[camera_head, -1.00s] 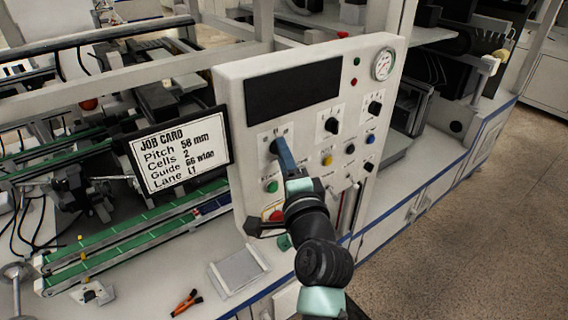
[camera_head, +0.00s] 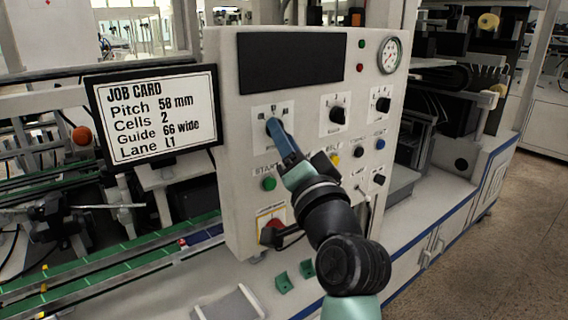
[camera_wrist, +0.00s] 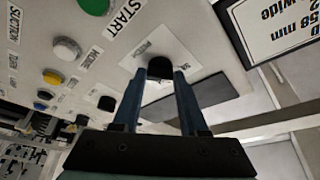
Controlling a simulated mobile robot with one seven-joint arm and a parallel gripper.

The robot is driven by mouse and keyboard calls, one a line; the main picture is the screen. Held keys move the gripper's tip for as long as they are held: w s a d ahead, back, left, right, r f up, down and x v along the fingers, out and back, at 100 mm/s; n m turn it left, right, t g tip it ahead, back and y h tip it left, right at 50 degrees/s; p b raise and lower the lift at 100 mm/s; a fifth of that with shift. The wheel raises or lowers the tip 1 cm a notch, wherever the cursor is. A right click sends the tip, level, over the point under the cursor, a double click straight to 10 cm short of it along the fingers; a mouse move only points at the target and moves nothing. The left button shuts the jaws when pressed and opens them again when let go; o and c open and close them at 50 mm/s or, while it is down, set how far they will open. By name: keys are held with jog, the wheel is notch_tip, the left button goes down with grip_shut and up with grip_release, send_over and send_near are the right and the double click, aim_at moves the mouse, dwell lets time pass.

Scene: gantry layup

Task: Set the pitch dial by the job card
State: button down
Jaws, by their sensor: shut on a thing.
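The job card (camera_head: 158,115) stands left of the control panel and reads Pitch 58 mm, Cells 2, Guide 66 wide, Lane L1. A corner of it also shows in the wrist view (camera_wrist: 285,30). The pitch dial (camera_wrist: 160,68) is a black knob on a white plate at the panel's upper left. My gripper (camera_head: 275,127) reaches it from the front right. In the wrist view its blue fingers (camera_wrist: 158,80) are shut on the knob, one on each side. The dial's pointer is hidden, and its scale marks are too small to read.
The panel (camera_head: 225,150) also carries a dark blank display (camera_head: 290,62), two other black dials (camera_head: 337,114), a gauge (camera_head: 390,55), a green START button (camera_head: 268,183) and a red-and-yellow switch (camera_head: 271,225). A green conveyor (camera_head: 120,258) runs at lower left.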

jog(key=shift+n+b, duration=0.5)
jog(key=shift+b, duration=0.1)
jog(key=shift+c, duration=2.2)
grip_release()
jog(key=b+v, duration=0.2)
jog(key=v, duration=1.1)
jog(key=shift+f, duration=0.15)
jog(key=shift+w+d, duration=0.1)
